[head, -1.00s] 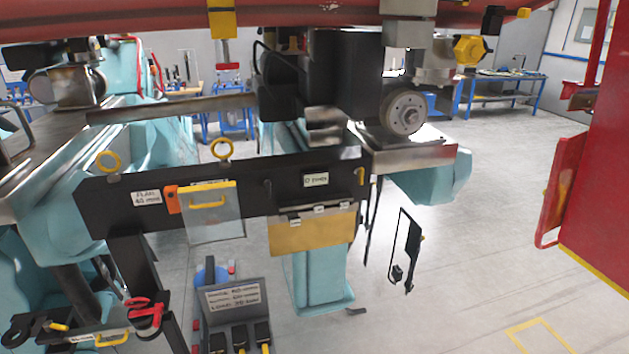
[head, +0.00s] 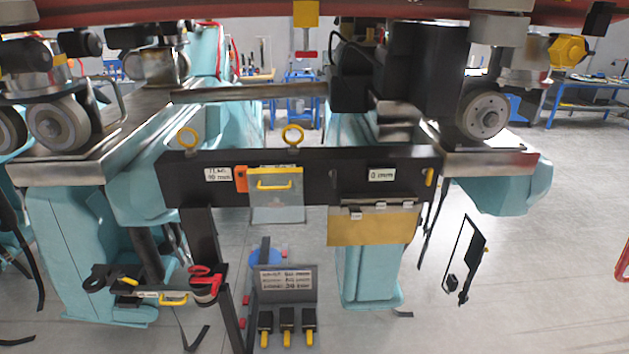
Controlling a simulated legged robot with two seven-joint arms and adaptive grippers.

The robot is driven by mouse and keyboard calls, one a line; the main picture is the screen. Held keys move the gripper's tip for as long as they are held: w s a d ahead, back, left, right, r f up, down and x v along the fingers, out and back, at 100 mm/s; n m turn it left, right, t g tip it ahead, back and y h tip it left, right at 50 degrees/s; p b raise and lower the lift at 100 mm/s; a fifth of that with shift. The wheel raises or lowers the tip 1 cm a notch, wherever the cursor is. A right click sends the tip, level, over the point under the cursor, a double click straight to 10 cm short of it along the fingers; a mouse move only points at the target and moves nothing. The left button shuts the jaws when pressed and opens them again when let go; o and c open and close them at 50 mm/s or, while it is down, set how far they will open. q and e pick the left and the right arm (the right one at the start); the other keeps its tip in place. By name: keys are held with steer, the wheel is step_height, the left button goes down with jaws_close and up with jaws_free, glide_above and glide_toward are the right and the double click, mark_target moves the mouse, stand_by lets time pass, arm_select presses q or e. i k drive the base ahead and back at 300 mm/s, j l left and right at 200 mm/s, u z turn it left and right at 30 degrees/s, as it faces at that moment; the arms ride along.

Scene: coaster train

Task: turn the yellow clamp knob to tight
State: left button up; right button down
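A yellow knob with a lobed edge (head: 568,50) shows at the upper right, on a metal fitting under the red body. It appears to be the clamp knob, but I cannot read a tight mark or its turn. Neither of my grippers is in view.
The red body (head: 240,12) hangs low across the top. A grey wheel (head: 484,116) sits at the steel rail's end (head: 490,163). A tool shelf (head: 160,298) and a grey labelled box (head: 286,300) are below the beam.

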mark_target(427, 172)
steer(key=u, duration=0.3)
steer(key=i+l+u, duration=0.1)
steer(key=l+u, duration=1.1)
steer(key=i+j, duration=0.05)
